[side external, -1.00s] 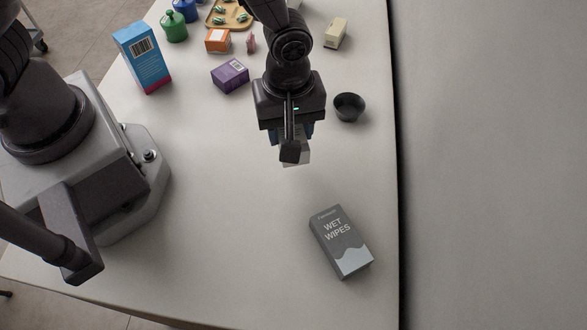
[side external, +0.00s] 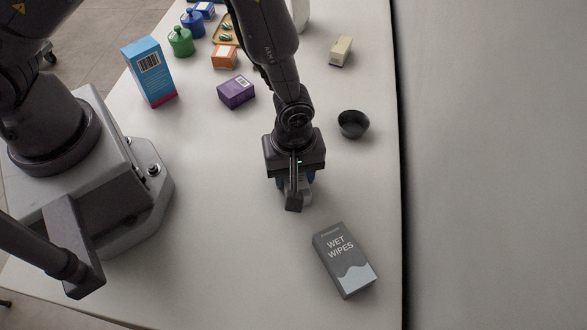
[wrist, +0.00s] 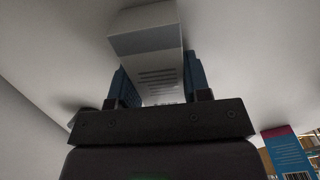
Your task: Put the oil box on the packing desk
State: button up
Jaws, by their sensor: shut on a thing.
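My gripper (side external: 297,192) is shut on a small white and grey box (wrist: 150,65). In the wrist view the box sits between my two blue finger pads, with lines of small print too blurred to read, so I cannot confirm that it is the oil box. In the side view the held box (side external: 305,192) is mostly hidden by my gripper, over the pale counter (side external: 215,240). I cannot tell its height above the surface. No label shows which surface is the packing desk.
A grey wet wipes box (side external: 345,260) lies in front of my gripper. A dark bowl (side external: 353,124) is behind right. A blue carton (side external: 149,72), a purple box (side external: 236,92) and a green jar (side external: 180,41) stand farther back. A plain grey surface (side external: 490,170) lies past the counter's right edge.

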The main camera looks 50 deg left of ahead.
jog(key=o, duration=0.9)
jog(key=r, duration=1.3)
jog(key=shift+w+a+r, duration=0.1)
jog(key=shift+w+a, duration=0.05)
jog(key=shift+a, duration=0.2)
jog(key=s+a+r+m+t, duration=0.1)
jog(key=a+r+m, duration=0.2)
jog(key=r, duration=0.3)
jog(key=s+a+r+m+t, duration=0.1)
jog(key=s+a+r+m, duration=0.1)
jog(key=a+r, duration=0.3)
jog(key=s+a+r+m+t+h, duration=0.1)
jog(key=a+r+m, duration=0.2)
jog(key=r, duration=0.4)
jog(key=shift+s+a+r+m+t, duration=0.15)
jog(key=shift+s+a+m+t, duration=0.25)
jog(key=shift+a, duration=0.2)
jog(key=shift+o, duration=0.5)
jog(key=s+a+r+m+t+y, duration=0.1)
jog(key=s+a+r+m, duration=0.2)
jog(key=s+a+m, duration=0.1)
jog(key=shift+s+r+t, duration=0.2)
jog(key=shift+s+t, duration=0.2)
jog(key=shift+s, duration=0.4)
